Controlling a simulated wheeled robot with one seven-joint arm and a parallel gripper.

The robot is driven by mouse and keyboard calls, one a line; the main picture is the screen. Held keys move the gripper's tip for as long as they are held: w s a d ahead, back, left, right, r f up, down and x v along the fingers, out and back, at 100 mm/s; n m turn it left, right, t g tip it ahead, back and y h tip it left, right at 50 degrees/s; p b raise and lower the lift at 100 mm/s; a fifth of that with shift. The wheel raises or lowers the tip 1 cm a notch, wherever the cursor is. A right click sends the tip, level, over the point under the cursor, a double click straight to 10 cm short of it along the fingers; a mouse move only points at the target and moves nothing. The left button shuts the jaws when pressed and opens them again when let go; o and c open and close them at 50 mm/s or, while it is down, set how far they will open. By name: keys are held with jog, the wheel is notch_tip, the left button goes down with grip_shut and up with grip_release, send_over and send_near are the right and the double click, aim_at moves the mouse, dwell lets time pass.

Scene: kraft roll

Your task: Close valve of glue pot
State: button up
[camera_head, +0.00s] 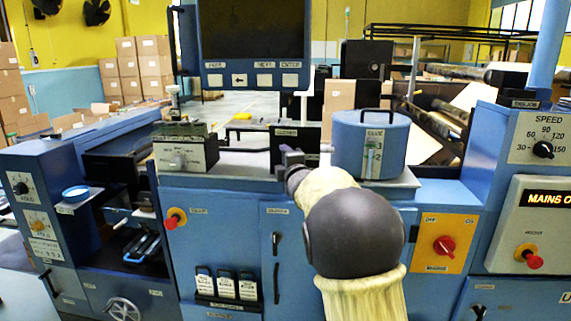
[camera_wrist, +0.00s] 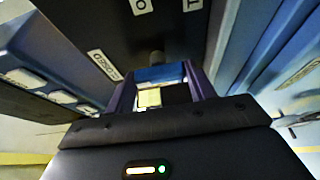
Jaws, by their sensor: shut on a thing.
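The glue pot (camera_head: 350,145) is a blue cylinder with a black top handle and a gauge strip on its front. It stands on a grey ledge of the machine. Left of it is a black valve panel (camera_head: 312,140), which also shows in the wrist view (camera_wrist: 150,25) with a white "CLOSED" label. My gripper (camera_head: 291,153) is at the front of this panel. In the wrist view my gripper (camera_wrist: 160,80) has its two purple fingers on either side of a small blue valve handle (camera_wrist: 158,74), shut on it. The head view mostly hides the handle behind my gripper.
A labelled box with a knob (camera_head: 185,155) stands left of my gripper. A large dark screen (camera_head: 252,30) hangs above. A red knob on an orange plate (camera_head: 444,246) and a control panel (camera_head: 535,215) are to the right.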

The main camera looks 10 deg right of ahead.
dwell(0.3)
jog(key=o, duration=1)
jog(key=shift+a, duration=0.1)
jog(key=s+b, duration=0.1)
jog(key=s, duration=0.4)
jog(key=s+d+b, duration=0.1)
jog(key=s+b, duration=0.1)
jog(key=s, duration=0.4)
jog(key=s+b, duration=0.1)
jog(key=s, duration=0.5)
jog(key=shift+s+d+b, duration=0.15)
jog(key=shift+d+b, duration=0.05)
jog(key=shift+b, duration=0.2)
